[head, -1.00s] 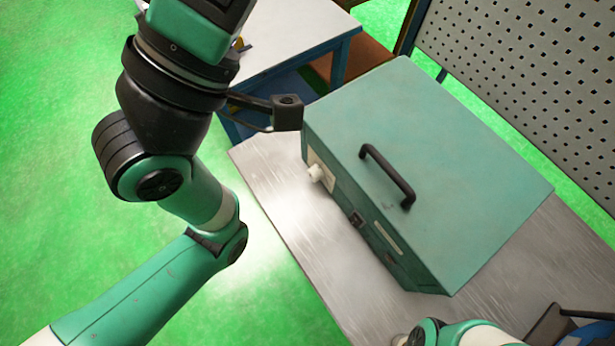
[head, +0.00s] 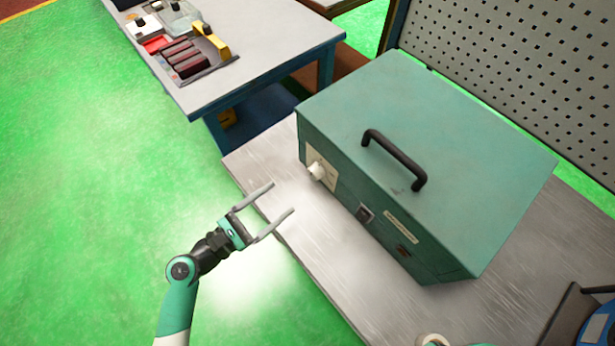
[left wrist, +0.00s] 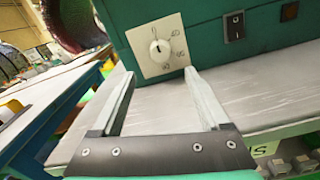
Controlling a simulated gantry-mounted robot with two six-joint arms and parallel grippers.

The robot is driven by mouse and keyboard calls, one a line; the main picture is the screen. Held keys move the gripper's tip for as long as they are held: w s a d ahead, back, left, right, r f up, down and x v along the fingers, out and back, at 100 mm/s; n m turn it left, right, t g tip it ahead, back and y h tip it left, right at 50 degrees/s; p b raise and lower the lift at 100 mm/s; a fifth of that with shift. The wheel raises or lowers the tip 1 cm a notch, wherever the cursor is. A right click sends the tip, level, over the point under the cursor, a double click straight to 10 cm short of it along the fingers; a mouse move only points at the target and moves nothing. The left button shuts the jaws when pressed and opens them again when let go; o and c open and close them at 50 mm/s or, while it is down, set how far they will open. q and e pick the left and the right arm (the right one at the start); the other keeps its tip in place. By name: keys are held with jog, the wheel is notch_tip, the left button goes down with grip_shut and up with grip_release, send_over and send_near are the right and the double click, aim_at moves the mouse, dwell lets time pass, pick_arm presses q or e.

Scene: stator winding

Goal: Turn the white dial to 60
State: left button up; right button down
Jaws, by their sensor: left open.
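The white dial (head: 316,171) sticks out from a pale square plate on the front of the green box (head: 440,150). In the left wrist view the white dial (left wrist: 160,50) faces me, with a small dark mark near its top. Small printed labels ring it from the top round the right side to below; they are hard to read. My left gripper (head: 282,197) is open and empty, in front of the dial and apart from it. In the left wrist view its fingertips (left wrist: 158,74) lie either side of and below the dial.
The box has a black handle (head: 395,160) and a front switch (head: 365,213). It stands on a metal table (head: 310,240). A second table (head: 260,50) with parts lies at the back left. A perforated panel (head: 520,75) stands behind the box. Space before the dial is clear.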

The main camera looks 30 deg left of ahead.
aim_at(312, 175)
pick_arm(q)
jog(key=b+x, duration=0.1)
jog(key=x, duration=0.9)
jog(key=shift+w+d, duration=0.1)
jog(key=shift+c, duration=0.3)
grip_shut()
